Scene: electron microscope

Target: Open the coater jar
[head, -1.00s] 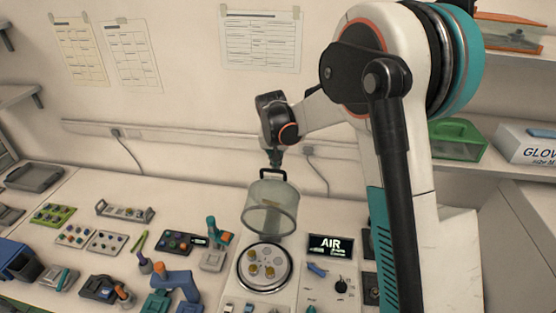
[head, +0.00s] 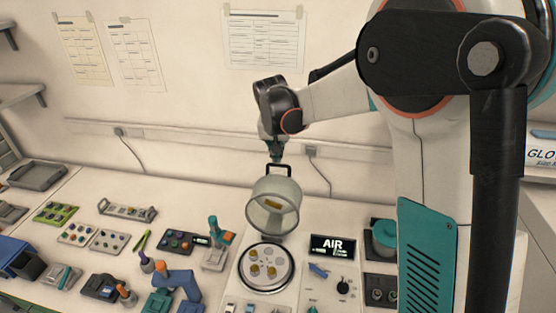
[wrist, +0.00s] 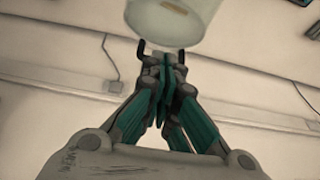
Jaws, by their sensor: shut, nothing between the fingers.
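The coater jar (head: 273,205) is a clear glass cylinder with a black handle (head: 279,169) on its closed end. It is raised and tilted back behind the coater's round stage (head: 265,267), with its open mouth facing the head camera. The stage is uncovered and holds several small gold pieces. My gripper (head: 275,158) is at the handle, above and behind the jar. In the wrist view my gripper (wrist: 172,66) has its teal fingers together in the middle of the handle, and the jar (wrist: 170,20) is just beyond. The fingers hide the handle's middle bar.
The wall is close behind my gripper.

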